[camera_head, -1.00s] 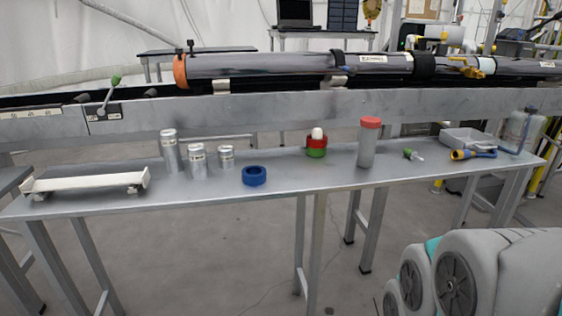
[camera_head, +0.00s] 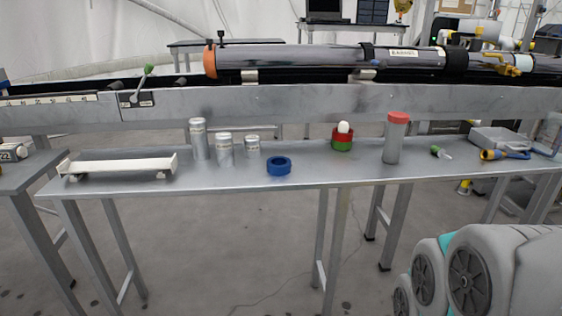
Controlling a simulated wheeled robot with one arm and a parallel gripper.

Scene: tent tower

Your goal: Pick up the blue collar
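The blue collar (camera_head: 279,166) is a short, thick ring. It lies flat on the grey metal table (camera_head: 230,184), near the front edge and around the middle of its length. Nothing touches it. Part of my arm (camera_head: 490,268) shows at the lower right, well in front of the table and right of the collar. My gripper is not in view.
Three silver cylinders (camera_head: 224,150) stand left of the collar, with a white rail (camera_head: 118,165) further left. A long tube (camera_head: 300,60) lies behind.

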